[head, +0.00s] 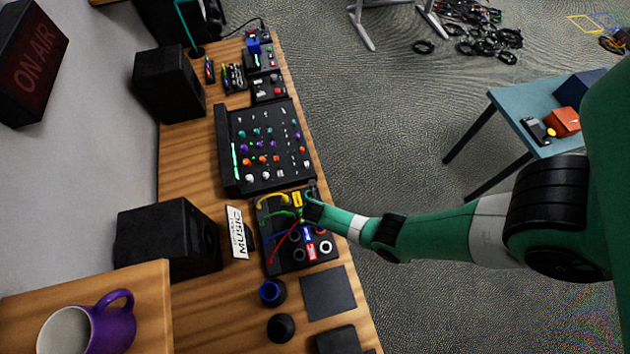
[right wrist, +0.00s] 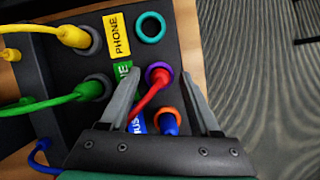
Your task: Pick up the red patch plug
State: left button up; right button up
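The red patch plug (right wrist: 158,78) sits in a purple-ringed socket on the black patch panel (right wrist: 52,122) in the right wrist view. Its red cable (head: 284,241) runs down and left in the head view. My right gripper (right wrist: 161,74) is open, with one finger on either side of the red plug in that view. I cannot tell whether the fingers touch it. In the head view my right gripper (head: 308,212) is over the panel's upper right part, and the plug is hard to make out there. My left gripper is not in view.
A blue plug (right wrist: 169,124) in an orange-ringed socket is close to the red one. Green (right wrist: 90,90) and yellow (right wrist: 75,36) plugs are to the left. A mixer (head: 265,148) stands behind the panel. Two dark cups (head: 281,328) (head: 271,291) stand in front.

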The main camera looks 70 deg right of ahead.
grip_shut()
jog(key=shift+r, duration=0.1)
jog(key=shift+r+p, duration=0.3)
jog(key=shift+p, duration=0.1)
jog(key=r+p, duration=0.4)
jog(key=shift+s+a, duration=0.2)
jog(key=shift+s, duration=0.1)
jog(key=s+a+r+p, duration=0.8)
jog(key=s+p, duration=0.2)
jog(key=p, duration=0.1)
jog(key=shift+s+p, duration=0.35)
jog(key=shift+p, duration=0.05)
